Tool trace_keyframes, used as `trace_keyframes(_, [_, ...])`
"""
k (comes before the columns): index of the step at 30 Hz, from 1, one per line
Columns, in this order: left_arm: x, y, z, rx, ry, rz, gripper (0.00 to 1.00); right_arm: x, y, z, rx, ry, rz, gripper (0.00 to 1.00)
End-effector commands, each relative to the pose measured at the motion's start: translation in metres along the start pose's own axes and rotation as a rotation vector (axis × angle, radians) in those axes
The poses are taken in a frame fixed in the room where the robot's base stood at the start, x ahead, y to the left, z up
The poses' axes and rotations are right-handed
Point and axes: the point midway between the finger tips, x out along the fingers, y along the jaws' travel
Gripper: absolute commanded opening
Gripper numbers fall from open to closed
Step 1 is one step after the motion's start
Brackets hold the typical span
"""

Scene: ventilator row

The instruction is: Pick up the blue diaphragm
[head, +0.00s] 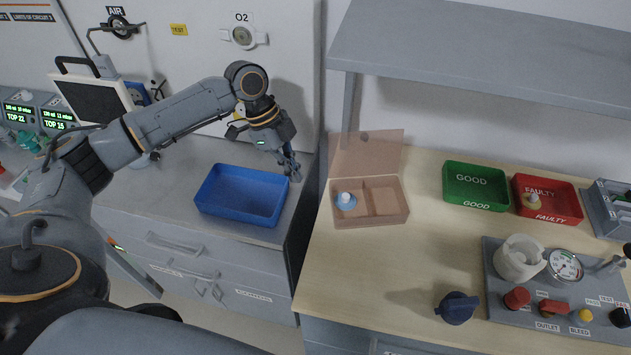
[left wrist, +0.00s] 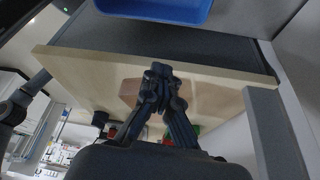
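The blue diaphragm (head: 346,201), a small light-blue disc with a pale raised middle, lies in the left compartment of a clear pinkish box (head: 385,222) on the wooden bench. The box's lid (head: 367,154) stands open at the back. My left gripper (head: 293,172) is in the air left of the box, near the right end of a blue tray (head: 243,217). In the left wrist view its fingertips (left wrist: 161,72) meet, with nothing visible between them. The diaphragm cannot be made out in the left wrist view. My right gripper is not in view.
A green GOOD tray (head: 475,205) and a red FAULTY tray (head: 556,215) holding a small yellowish part stand at the back. A test panel (head: 500,285) with a gauge is at right. A dark blue knob-like part (head: 456,307) stands in front. A grey shelf (head: 480,50) overhangs the bench.

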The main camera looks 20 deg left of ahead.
Motion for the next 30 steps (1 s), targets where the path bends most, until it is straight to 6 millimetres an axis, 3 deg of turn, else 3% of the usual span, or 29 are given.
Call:
trace_keyframes(6, [-0.007, 0.000, 0.019, 0.000, 0.000, 0.000, 0.00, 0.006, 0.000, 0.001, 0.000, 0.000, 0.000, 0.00])
trace_keyframes(18, [-0.009, 0.000, 0.022, 0.000, 0.000, 0.000, 0.00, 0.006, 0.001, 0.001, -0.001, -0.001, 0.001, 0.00])
trace_keyframes(30, [-0.009, 0.000, 0.022, 0.001, 0.000, 0.000, 0.80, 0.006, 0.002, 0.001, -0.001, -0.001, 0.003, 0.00])
